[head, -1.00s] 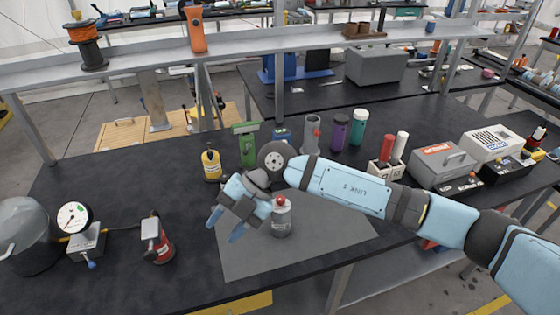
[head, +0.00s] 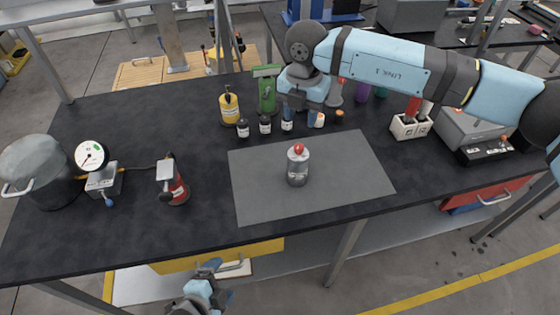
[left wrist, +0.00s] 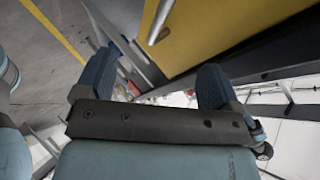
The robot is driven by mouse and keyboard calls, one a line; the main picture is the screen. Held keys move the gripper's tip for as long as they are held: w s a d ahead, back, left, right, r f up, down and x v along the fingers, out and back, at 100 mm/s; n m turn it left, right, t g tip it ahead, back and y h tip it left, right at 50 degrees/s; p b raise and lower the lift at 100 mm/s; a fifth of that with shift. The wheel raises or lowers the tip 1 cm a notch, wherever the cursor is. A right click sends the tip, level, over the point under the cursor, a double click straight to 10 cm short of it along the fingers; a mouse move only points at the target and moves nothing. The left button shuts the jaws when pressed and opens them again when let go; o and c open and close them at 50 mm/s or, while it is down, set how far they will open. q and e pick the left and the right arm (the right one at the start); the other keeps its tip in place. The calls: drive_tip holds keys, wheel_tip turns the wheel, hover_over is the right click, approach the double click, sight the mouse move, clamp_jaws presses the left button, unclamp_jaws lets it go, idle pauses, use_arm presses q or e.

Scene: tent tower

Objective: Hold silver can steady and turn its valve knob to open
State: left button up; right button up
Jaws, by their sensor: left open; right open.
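The silver can (head: 298,172) stands upright on the grey mat (head: 350,185), with a red valve knob (head: 298,148) on top. No gripper touches it. My right gripper (head: 296,110) is behind the can, over the row of small bottles; its fingers are partly hard to make out. My left gripper (head: 215,280) is low at the front, beyond the table's front edge and below the yellow drawer. In the left wrist view its two fingers (left wrist: 155,82) are spread with nothing between them. The can is not in the left wrist view.
A red canister (head: 178,185), a gauge (head: 90,156) and a pot (head: 38,165) stand to the left. A yellow bottle (head: 229,108), a green device (head: 267,92) and small bottles stand behind the mat. A yellow drawer (head: 215,255) is under the front edge. The mat around the can is clear.

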use_arm(q)
drive_tip(key=w+d+r+m+h, duration=0.2)
drive_tip(key=d+r+m+h, duration=0.15)
drive_tip(key=r+m, duration=0.2)
wheel_tip(320, 180, up, 13)
drive_tip(key=m+t+h, duration=0.4)
drive_tip(key=m, duration=1.8)
hover_over(291, 175)
drive_tip(key=v, duration=0.4)
drive_tip(key=shift+a, duration=0.2)
drive_tip(key=shift+f, duration=0.15)
wheel_tip(291, 175, down, 6)
drive_tip(key=shift+f, duration=0.9)
drive_tip(key=x, duration=0.7)
drive_tip(key=shift+w+d+f, duration=0.1)
drive_tip(key=shift+w+d, duration=0.05)
drive_tip(key=shift+d, duration=0.05)
